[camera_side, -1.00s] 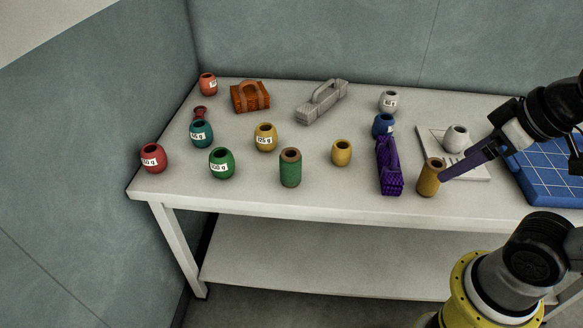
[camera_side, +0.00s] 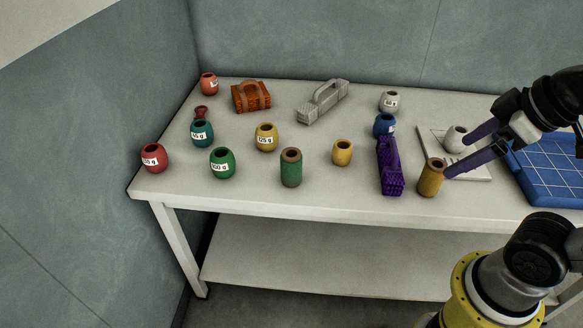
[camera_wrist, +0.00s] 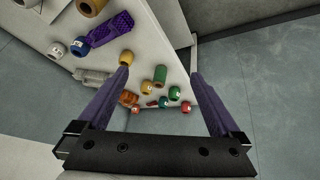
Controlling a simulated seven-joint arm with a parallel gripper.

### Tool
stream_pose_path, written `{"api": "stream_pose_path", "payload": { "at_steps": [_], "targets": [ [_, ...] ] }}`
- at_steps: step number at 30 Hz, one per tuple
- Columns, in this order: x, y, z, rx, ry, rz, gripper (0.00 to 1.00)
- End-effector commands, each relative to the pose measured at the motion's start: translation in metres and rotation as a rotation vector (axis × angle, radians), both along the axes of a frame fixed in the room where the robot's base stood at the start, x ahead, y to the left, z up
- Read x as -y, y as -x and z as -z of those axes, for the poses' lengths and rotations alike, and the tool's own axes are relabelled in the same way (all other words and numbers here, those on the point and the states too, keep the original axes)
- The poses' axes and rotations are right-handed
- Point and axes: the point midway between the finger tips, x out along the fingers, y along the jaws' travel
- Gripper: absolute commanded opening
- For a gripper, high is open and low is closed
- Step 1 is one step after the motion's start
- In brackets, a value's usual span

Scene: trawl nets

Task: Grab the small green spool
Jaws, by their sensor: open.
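The green spool (camera_side: 291,168) is a green cylinder with brown ends. It stands upright near the front edge of the table, left of the plain yellow pot. In the wrist view the green spool (camera_wrist: 160,75) shows far off, between my two fingertips in the picture. My gripper (camera_side: 457,161) is open and empty at the right side of the table, well to the right of the spool. Its purple fingers are spread wide in the wrist view (camera_wrist: 160,73). In the side view one fingertip overlaps the edge of the yellow-brown spool; I cannot tell whether they touch.
A yellow-brown spool (camera_side: 430,177), a purple mesh bundle (camera_side: 389,166) and a yellow pot (camera_side: 342,153) stand between my gripper and the green spool. A green labelled pot (camera_side: 222,163) stands left of it. An orange case (camera_side: 251,96) and grey block (camera_side: 322,102) lie behind.

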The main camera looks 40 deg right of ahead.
Motion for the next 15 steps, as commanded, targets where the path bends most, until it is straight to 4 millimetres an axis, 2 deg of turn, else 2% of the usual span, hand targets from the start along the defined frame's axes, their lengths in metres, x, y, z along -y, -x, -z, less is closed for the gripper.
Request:
{"api": "stream_pose_path", "payload": {
  "at_steps": [1,3,7,11,15],
  "targets": [
    [0.0,-0.009,-0.015,0.019,0.034,-0.059,1.0],
    [0.0,-0.024,-0.032,0.02,0.082,-0.146,1.0],
    [-0.002,-0.059,-0.057,0.004,0.163,-0.299,1.0],
    [-0.005,-0.102,-0.075,-0.026,0.234,-0.452,1.0],
    [-0.01,-0.159,-0.081,-0.072,0.301,-0.621,1.0]
  ]
}}
